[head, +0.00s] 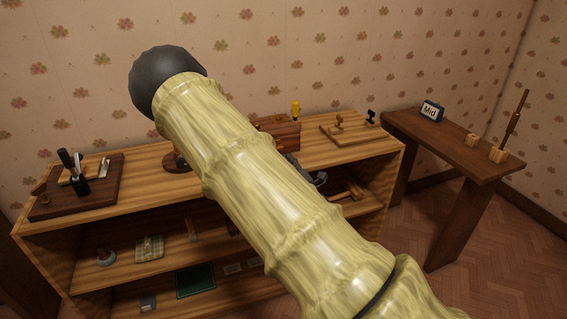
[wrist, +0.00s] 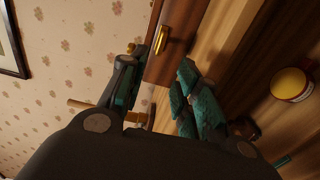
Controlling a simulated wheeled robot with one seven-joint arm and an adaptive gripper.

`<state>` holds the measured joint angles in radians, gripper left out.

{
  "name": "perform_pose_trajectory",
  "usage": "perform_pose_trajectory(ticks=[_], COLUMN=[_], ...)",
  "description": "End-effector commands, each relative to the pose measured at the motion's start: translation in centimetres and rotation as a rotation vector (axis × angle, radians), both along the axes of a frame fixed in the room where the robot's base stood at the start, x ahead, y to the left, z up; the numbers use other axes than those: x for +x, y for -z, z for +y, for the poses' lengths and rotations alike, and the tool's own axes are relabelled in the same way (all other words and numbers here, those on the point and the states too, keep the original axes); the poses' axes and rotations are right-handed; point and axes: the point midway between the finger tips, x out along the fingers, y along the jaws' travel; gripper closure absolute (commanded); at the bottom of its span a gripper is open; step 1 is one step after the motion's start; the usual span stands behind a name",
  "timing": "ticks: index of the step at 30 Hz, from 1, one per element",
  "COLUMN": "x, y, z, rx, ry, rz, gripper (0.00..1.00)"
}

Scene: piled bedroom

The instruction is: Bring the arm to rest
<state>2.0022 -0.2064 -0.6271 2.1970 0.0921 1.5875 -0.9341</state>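My arm crosses the middle of the head view and hides part of the shelf unit (head: 345,150). My gripper shows in the wrist view (wrist: 158,90), with its teal-padded fingers spread apart. I see nothing held between them. Beyond the fingers is a dark brown wooden piece with a brass handle (wrist: 161,38). In the head view my gripper is mostly hidden behind my arm; a dark part beside the arm may belong to it.
The shelf top holds a dark tray (head: 50,205), a small wooden chest (head: 290,135) and a wooden board (head: 355,133). Lower shelves hold several small items. A side table (head: 430,140) at right carries a "Mid" sign (head: 431,111). A yellow-topped jar (wrist: 291,84) shows in the wrist view.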

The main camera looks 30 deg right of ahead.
Motion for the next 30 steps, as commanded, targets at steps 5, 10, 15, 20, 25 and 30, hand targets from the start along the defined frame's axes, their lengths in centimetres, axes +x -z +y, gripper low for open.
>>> perform_pose_trajectory(ticks=[5,10,15,20,25,30], x=[-0.1,-0.1,-0.1,-0.7,-3.7,-9.1], y=[0.0,0.0,0.0,1.1,7.1,15.0], z=[0.0,0.0,0.0,0.1,0.9,3.2], rx=[0.000,0.000,0.000,0.036,0.226,0.493], ry=[0.000,0.000,0.001,0.013,0.087,0.215], rz=[0.000,0.000,0.000,0.024,0.145,0.316], gripper=[0.68,0.68,0.68,0.68,0.68,0.68])
